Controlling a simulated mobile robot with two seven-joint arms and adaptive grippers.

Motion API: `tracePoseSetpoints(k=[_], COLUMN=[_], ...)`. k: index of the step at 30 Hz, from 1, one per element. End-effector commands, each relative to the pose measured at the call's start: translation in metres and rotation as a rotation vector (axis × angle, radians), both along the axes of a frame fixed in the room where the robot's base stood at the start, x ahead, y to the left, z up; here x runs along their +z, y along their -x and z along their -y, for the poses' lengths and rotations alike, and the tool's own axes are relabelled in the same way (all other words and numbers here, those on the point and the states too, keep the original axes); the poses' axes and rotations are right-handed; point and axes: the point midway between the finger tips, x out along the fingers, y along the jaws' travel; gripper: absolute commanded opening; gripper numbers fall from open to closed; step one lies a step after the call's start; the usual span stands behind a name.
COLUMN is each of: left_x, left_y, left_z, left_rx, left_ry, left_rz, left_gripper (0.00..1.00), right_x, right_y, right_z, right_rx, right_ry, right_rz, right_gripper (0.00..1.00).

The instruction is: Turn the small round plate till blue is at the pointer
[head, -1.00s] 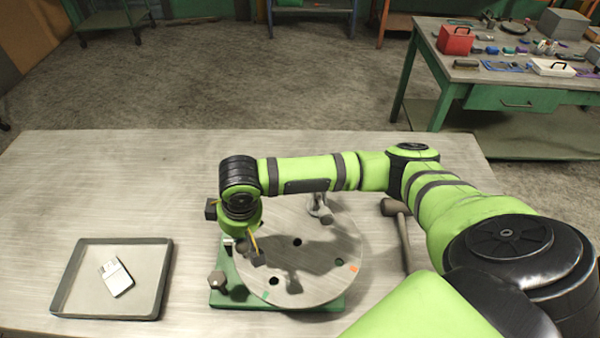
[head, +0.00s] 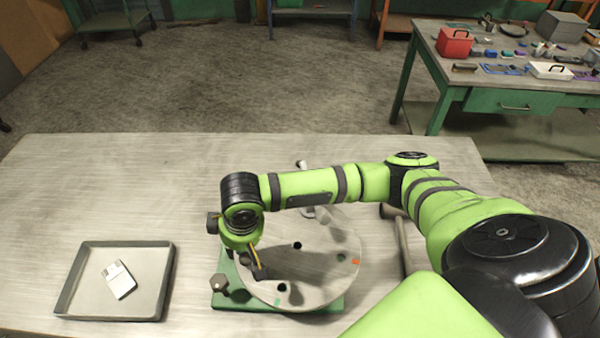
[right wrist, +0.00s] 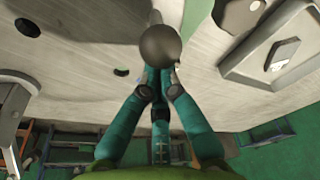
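The round grey plate (head: 318,275) lies on a green base (head: 232,299). It has dark holes, an orange mark (head: 355,262) at its right rim and a green mark (head: 277,301) at its front rim. I see no blue mark; my arm covers part of the far-left rim. My right gripper (head: 259,270) is low over the plate's left part. In the right wrist view its teal fingers (right wrist: 160,80) close in around a dark round knob (right wrist: 160,44). I cannot make out a pointer for certain. My left gripper is not in view.
A grey tray (head: 68,300) holding a small white-and-grey object (head: 119,280) is on the left. A bolt-like knob (head: 219,283) stands on the base's left corner. A mallet (head: 401,235) lies to the right of the plate. The table's far left is clear.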

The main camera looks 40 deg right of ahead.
Motion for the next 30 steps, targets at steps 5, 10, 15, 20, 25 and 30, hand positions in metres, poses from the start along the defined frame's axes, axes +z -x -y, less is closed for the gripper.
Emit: tracePoseSetpoints(k=[5,10,15,20,25,30], left_x=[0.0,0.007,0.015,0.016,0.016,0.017], left_y=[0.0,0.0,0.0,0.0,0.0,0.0], left_z=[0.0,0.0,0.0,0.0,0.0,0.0], left_rx=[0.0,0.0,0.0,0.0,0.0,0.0], left_ry=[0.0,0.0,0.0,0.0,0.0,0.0], left_rz=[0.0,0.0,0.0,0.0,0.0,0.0], left_gripper=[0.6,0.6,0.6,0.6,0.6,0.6], right_x=[0.0,0.002,0.002,0.001,0.0,0.001], right_y=[0.0,0.005,0.014,0.017,0.017,0.018], right_z=[0.0,-0.002,-0.005,-0.006,-0.006,-0.006], right_rx=[0.0,0.001,0.002,0.0,0.0,0.001], right_ry=[0.0,0.0,-0.001,-0.001,-0.001,0.0], right_rz=[0.0,-0.001,-0.002,0.0,0.001,0.0], right_gripper=[0.0,0.0,0.0,0.0,0.0,0.0])
